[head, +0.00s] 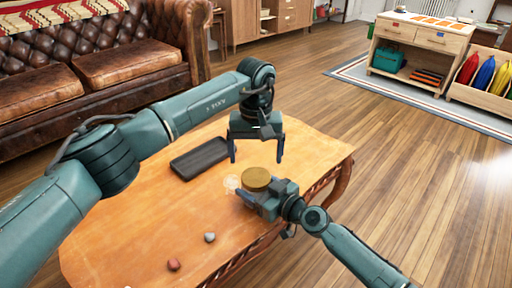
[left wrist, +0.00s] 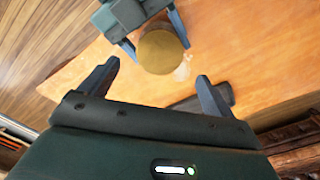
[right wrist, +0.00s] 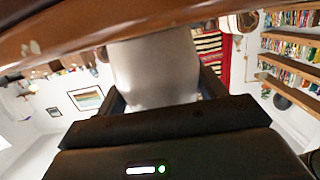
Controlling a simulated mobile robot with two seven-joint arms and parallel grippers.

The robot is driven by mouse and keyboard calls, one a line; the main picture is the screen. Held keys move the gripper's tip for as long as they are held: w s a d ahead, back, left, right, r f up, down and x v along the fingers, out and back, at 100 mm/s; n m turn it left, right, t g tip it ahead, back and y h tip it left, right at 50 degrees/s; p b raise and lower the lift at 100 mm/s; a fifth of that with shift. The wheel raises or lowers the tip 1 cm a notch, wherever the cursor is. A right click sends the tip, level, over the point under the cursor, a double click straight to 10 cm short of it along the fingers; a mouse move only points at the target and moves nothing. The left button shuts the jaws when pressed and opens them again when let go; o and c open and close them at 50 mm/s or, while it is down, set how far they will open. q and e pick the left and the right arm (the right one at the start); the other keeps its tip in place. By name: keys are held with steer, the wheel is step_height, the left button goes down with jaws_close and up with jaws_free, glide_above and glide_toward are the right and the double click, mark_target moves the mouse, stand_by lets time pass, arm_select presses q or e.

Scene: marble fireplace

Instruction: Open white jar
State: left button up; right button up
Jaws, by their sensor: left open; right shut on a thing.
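The jar's round golden-brown lid (head: 256,179) is on top of the jar near the right side of the wooden table. It also shows in the left wrist view (left wrist: 162,53). The jar's white body (right wrist: 155,68) fills the middle of the right wrist view. My right gripper (head: 258,193) is shut on the jar from the side, one finger on each side of the body. My left gripper (head: 257,160) is open and empty above the lid, fingers pointing down. In the left wrist view the lid lies just beyond its fingertips, apart from them.
The wooden table (head: 130,225) also holds a dark tray (head: 200,158), a red lump (head: 174,265) and a grey lump (head: 210,237). A small pale patch lies left of the lid. A leather sofa (head: 90,70) stands behind. The table's front left is mostly clear.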

mark_target(256, 177)
arm_select(q)
step_height(256, 177, down, 6)
steer(key=shift+f, duration=0.25)
steer(key=shift+c, duration=0.4)
steer(key=c, duration=1)
steer(key=n, duration=1.5)
steer(key=shift+r, duration=0.1)
steer(key=n, duration=0.5)
